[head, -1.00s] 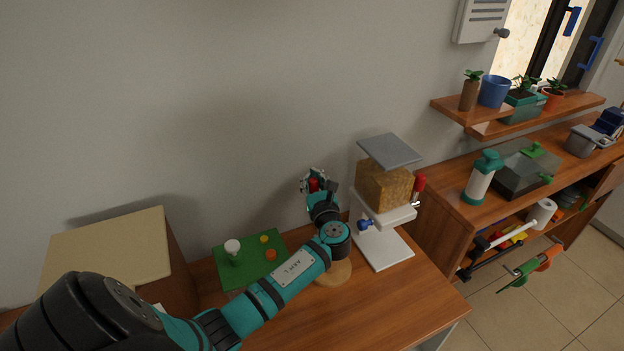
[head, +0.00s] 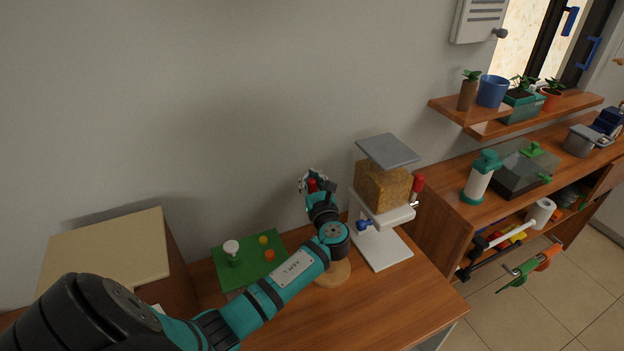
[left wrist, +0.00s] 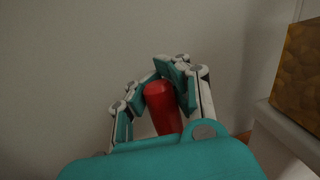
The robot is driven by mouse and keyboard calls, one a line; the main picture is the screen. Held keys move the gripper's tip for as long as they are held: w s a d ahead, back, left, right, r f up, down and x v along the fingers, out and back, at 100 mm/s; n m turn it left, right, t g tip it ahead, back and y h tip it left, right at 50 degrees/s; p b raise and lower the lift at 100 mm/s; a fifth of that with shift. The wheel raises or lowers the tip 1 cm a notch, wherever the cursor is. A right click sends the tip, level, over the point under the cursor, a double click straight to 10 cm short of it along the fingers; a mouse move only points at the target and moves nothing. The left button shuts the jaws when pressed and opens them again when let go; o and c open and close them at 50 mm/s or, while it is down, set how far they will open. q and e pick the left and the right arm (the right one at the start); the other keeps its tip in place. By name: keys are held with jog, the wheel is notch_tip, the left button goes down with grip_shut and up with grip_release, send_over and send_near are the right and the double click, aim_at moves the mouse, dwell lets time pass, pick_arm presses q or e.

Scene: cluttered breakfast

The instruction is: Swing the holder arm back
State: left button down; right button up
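A dispenser stands at the right of the wooden table, with a white stand (head: 381,249), a block-shaped golden container (head: 382,186) and a grey plate (head: 389,151) over it. A red handle (head: 312,185) is left of the dispenser; it also shows upright and slightly tilted in the left wrist view (left wrist: 163,108). My left gripper (head: 312,181) is around this handle, with its finger pads against both sides in the left wrist view (left wrist: 160,95). My arm and gripper hide whatever the handle is joined to. A second red handle (head: 418,184) is on the dispenser's right side. My right gripper is not in view.
A green board (head: 262,246) with small pieces lies behind my left forearm. A round wooden disc (head: 336,274) lies beside the stand. A tan-topped box (head: 105,247) is at the left. A cabinet (head: 455,208) stands close to the right. The table's front right is clear.

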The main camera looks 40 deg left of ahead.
pick_arm(q)
jog(key=c, duration=1.1)
grip_release()
jog(key=shift+s+a+f, duration=0.25)
jog(key=shift+a, duration=0.05)
jog(key=shift+o, duration=0.2)
jog(key=shift+d+r, duration=0.1)
jog(key=shift+w+d, duration=0.1)
jog(key=shift+d, duration=0.2)
jog(key=v, duration=1.1)
jog(key=shift+s+d, duration=0.15)
jog(key=shift+s, duration=0.25)
